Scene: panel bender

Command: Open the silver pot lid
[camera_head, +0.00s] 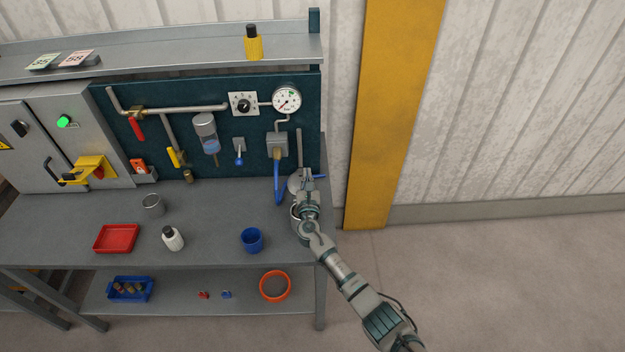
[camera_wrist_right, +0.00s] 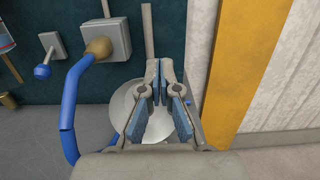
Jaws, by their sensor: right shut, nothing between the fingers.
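The silver pot (camera_head: 296,222) stands at the right end of the grey bench, mostly hidden behind my right gripper and wrist. A round silver disc, which looks like its lid (camera_head: 293,185), shows just behind it, apparently tilted up towards the panel. In the right wrist view the silver lid (camera_wrist_right: 122,101) shows behind and left of the fingers; whether the paler surface between the fingers is lid or pot is unclear. My right gripper (camera_head: 307,180) is over the pot, its fingers (camera_wrist_right: 160,72) shut and empty. Contact with the lid cannot be told. My left gripper is out of view.
A blue hose (camera_head: 278,182) hangs close left of the pot. A blue cup (camera_head: 252,240), white bottle (camera_head: 172,238), grey cup (camera_head: 153,205) and red tray (camera_head: 116,238) stand further left. The teal panel (camera_head: 255,155) rises behind; open floor lies right.

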